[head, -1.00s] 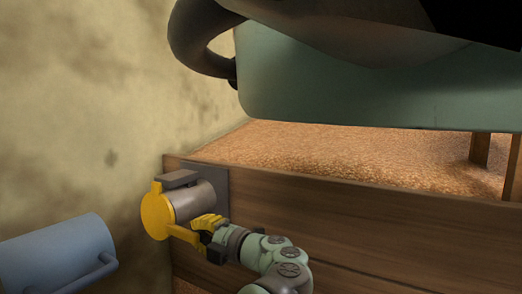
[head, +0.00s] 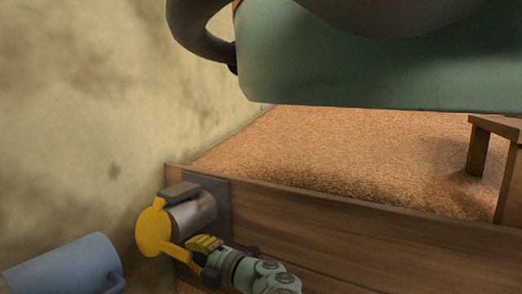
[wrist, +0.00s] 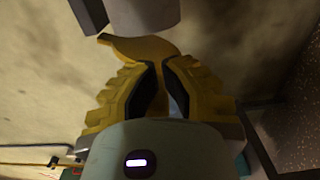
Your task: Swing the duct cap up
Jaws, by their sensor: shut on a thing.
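The yellow duct cap (head: 152,230) is a round disc over the end of a short grey metal duct (head: 193,212) that sticks out of a wooden wall. A yellow arm or tab runs from the cap's lower right toward my gripper. My gripper (head: 196,250) has yellow fingers with dark pads and is shut on this tab, below the duct. In the wrist view the cap (wrist: 140,46) curves away beyond the fingers, and my gripper (wrist: 163,85) closes around its narrow end. The exact contact is dark.
A wooden plank wall (head: 330,228) holds back brown grain (head: 340,150). A large green body (head: 340,70) hangs over it. A wooden stool-like frame (head: 482,150) stands at right.

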